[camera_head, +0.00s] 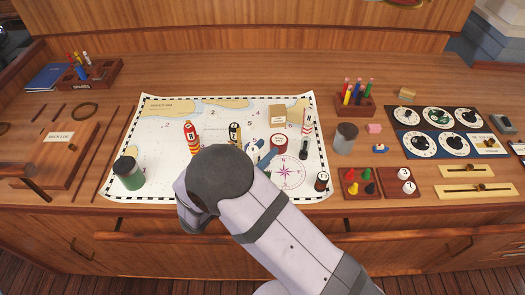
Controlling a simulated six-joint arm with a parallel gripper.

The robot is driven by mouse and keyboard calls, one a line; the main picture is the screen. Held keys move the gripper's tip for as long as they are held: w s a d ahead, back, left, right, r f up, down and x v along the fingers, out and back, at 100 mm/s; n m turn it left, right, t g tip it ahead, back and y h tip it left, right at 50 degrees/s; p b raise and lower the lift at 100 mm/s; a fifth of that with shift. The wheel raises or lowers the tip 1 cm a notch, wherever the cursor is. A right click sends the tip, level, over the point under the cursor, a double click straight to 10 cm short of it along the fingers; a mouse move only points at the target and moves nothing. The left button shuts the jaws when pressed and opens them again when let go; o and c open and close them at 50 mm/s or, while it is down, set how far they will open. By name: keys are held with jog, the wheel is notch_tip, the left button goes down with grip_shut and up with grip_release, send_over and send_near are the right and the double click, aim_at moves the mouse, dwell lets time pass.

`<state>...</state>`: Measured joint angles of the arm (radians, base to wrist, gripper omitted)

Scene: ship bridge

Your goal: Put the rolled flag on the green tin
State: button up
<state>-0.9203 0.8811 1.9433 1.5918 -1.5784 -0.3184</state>
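The green tin (130,178), a green cylinder with a dark lid, stands upright on the left front of the chart (150,135). A small blue roll (267,158) lies tilted beside a red round tin and may be the rolled flag; it is partly hidden by my arm, and I cannot be sure. My arm comes in from the lower right, and its dark wrist joint covers the chart's front middle, to the right of the green tin. My gripper is hidden behind the arm, so its fingers and anything in them do not show.
Around the wrist stand a red buoy (190,134), a yellow-black buoy (234,132), the red tin (280,142), a striped tower (307,120) and a dark jar (321,181). A grey cup (345,138) stands right of the chart. The chart between green tin and red buoy is clear.

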jog(key=o, duration=0.4)
jog(key=shift+c, duration=0.2)
jog(key=shift+a+r, duration=0.1)
jog(key=shift+r, duration=0.1)
jog(key=shift+s+a+f, duration=0.15)
jog(key=shift+s+a, duration=0.05)
jog(key=shift+s, duration=0.1)
jog(key=b+v, duration=0.5)
jog(key=v, duration=0.6)
jog(key=shift+s, duration=0.15)
